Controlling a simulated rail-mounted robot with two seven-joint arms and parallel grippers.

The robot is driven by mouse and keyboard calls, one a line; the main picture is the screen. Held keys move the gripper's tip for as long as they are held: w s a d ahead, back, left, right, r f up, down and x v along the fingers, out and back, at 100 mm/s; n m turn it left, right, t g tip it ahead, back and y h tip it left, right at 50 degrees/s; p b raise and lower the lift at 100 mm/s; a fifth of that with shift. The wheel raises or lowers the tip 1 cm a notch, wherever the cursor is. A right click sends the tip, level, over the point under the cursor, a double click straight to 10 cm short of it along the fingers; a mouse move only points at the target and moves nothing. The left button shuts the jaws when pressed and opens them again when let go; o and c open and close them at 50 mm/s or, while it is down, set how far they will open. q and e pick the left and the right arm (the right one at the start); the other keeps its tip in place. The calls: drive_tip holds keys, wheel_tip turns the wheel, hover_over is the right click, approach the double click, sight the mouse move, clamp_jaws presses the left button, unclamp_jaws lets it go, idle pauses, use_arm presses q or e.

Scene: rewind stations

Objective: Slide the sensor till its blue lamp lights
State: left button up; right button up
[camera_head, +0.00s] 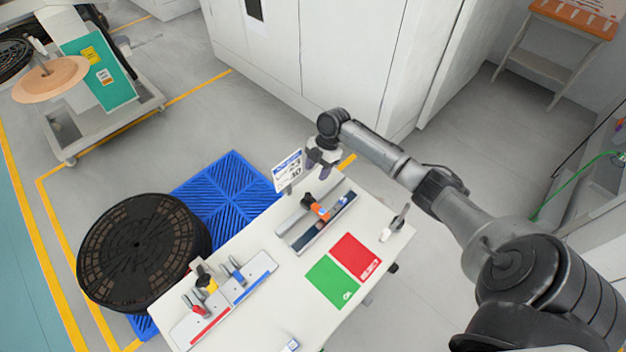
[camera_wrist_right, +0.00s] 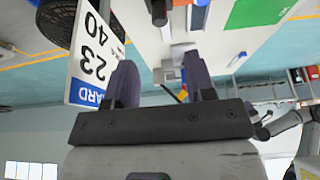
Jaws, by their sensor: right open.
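The sensor (camera_head: 319,210), an orange block with a black knob beside it, sits on a slide rail (camera_head: 330,222) at the far right part of the white table. A small blue spot shows on the rail to the right of the sensor; I cannot tell whether it is a lamp or lit. My right gripper (camera_head: 319,168) is open and empty above the table's far edge, beyond the sensor and apart from it. In the right wrist view its two fingers (camera_wrist_right: 162,85) stand apart with nothing between them. My left gripper is not in view.
A sign (camera_head: 288,171) reading 23 and 40 stands close left of my right gripper. The table also bears a green mat (camera_head: 332,282), a red mat (camera_head: 355,256) and a fixture with red, yellow and blue clamps (camera_head: 222,300). Black reels (camera_head: 137,250) stand left of the table.

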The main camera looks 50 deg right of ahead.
drive_tip(key=shift+v, duration=1.25)
